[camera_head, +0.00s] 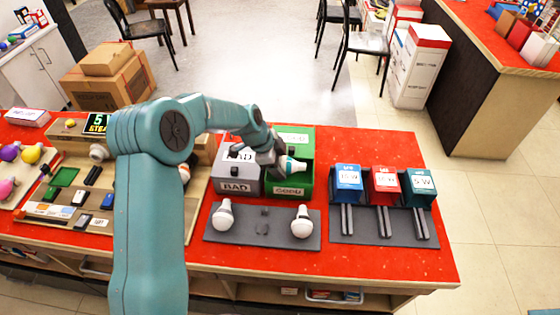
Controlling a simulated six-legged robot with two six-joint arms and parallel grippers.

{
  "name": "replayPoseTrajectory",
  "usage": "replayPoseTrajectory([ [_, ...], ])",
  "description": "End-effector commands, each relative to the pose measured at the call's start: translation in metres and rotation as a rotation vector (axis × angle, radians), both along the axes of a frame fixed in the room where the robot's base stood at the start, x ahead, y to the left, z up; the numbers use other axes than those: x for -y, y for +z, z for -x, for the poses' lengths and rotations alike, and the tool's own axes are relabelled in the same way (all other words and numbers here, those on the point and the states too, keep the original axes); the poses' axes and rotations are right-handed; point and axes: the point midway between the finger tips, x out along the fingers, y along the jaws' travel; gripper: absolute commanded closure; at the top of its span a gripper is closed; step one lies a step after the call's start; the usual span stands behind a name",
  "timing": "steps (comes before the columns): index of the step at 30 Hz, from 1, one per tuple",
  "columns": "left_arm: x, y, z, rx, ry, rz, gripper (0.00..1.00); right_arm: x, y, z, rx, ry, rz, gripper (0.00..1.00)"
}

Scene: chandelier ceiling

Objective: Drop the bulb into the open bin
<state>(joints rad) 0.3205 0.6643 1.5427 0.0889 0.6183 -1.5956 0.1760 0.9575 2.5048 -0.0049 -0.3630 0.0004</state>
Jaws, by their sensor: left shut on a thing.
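I cannot tell how far above the green bin's rim the bulb is. My right gripper is not in view.
Two white bulbs stand in a dark grey holder (262,240) in front of the bins, one left (223,215) and one right (301,222). A rack (383,226) with blue, red and teal boxes stands to the right. A test board (85,205) lies left. Red tabletop is free at far right.

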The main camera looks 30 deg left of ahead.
Motion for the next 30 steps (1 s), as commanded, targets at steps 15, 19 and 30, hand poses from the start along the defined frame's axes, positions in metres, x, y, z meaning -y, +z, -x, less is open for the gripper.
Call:
replayPoseTrajectory([
  [15,0.002,-0.001,0.002,-0.009,-0.004,0.003,0.09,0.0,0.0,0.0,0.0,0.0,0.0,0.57],
  [19,0.003,-0.002,0.002,-0.011,-0.005,0.004,0.09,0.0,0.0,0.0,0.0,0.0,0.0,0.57],
  [30,-0.018,0.057,0.019,0.004,0.0,-0.002,0.09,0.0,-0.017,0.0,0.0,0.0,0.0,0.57],
])
